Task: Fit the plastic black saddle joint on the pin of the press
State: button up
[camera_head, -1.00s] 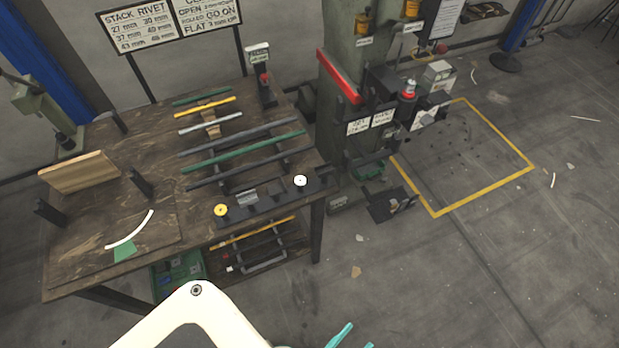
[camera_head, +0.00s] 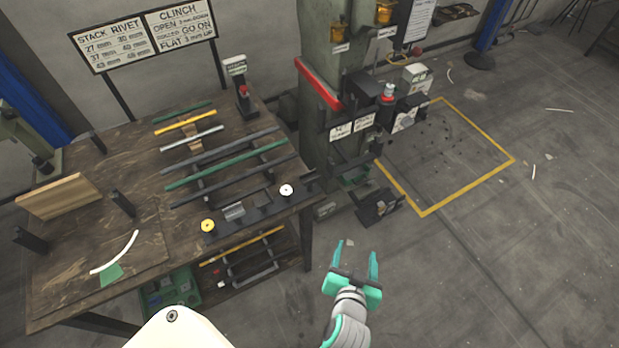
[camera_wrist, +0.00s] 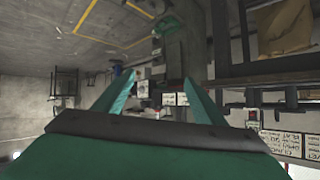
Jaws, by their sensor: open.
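The green rivet press (camera_head: 332,95) stands on the floor beyond the table's right end, with a red bar on its left side. I cannot make out its pin at this size. I cannot pick out the black saddle joint with certainty. A black strip (camera_head: 262,208) on the table's front edge carries a yellow disc (camera_head: 208,226), a white disc (camera_head: 286,190) and small dark parts between them. My gripper (camera_head: 355,257) is open and empty over the floor, in front of the press and right of the table. Its teal fingers also show in the wrist view (camera_wrist: 160,80).
The wooden table (camera_head: 75,235) holds several coloured bars, upright black posts and a board (camera_head: 58,195). A low shelf with a green bin (camera_head: 170,290) is underneath. A black floor stand (camera_head: 380,207) is by the press. Floor on the right (camera_head: 480,250) is clear.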

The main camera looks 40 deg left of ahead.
jog(key=w+a+r+n+g+y, duration=0.35)
jog(key=w+a+r, duration=0.2)
jog(key=a, duration=0.25)
jog(key=n+g, duration=0.4)
jog(key=n, duration=0.3)
send_near(313, 180)
jog(key=shift+t, duration=0.25)
jog(key=shift+x, duration=3.95)
jog(key=shift+s+a, duration=0.1)
jog(key=shift+s, duration=0.1)
jog(key=c, duration=1.1)
